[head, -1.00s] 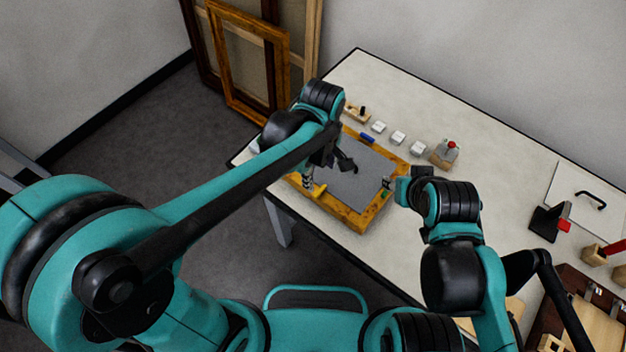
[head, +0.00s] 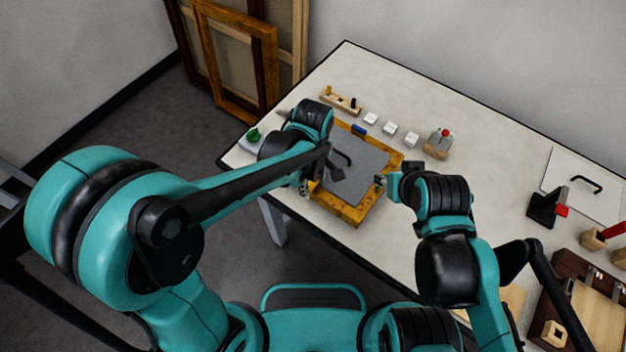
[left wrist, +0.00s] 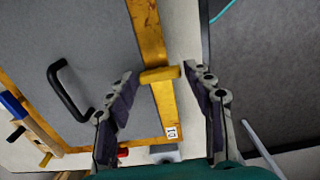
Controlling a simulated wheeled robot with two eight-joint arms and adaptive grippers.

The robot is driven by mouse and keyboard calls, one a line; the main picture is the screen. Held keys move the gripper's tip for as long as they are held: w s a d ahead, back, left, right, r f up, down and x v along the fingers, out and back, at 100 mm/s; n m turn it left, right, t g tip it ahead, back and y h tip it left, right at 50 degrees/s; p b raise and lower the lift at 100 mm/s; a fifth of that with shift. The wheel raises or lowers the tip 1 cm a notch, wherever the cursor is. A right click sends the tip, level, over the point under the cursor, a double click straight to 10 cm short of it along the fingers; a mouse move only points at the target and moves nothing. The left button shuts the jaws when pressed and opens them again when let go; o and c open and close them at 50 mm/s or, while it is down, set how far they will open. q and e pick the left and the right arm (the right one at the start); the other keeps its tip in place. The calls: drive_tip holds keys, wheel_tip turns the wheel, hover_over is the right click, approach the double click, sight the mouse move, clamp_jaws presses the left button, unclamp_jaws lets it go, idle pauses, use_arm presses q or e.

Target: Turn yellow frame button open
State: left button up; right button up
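The gilt frame (head: 330,207) lies on the table around a grey panel (head: 365,175) with a black handle (left wrist: 68,92). In the left wrist view the yellow button (left wrist: 160,74) lies crosswise over one rail of the frame (left wrist: 150,35). My left gripper (left wrist: 165,84) is open, with its two fingers on either side of the yellow button, apart from it. In the head view my left gripper (head: 320,182) is over the frame's left side and hides the button. My right gripper (head: 381,181) is at the frame's right edge; its fingers are too small to read.
A blue piece (head: 360,130) lies at the frame's back edge. Behind it are white blocks (head: 390,128), a wooden rack (head: 340,103) and a red-topped bottle (head: 440,143). A green-topped object (head: 254,135) stands at the table's left corner. The table's front edge is close.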

use_arm(q)
drive_tip(key=c, duration=0.6)
drive_tip(key=shift+m, duration=0.3)
drive_tip(key=m, duration=1.7)
drive_tip(key=shift+m, duration=0.3)
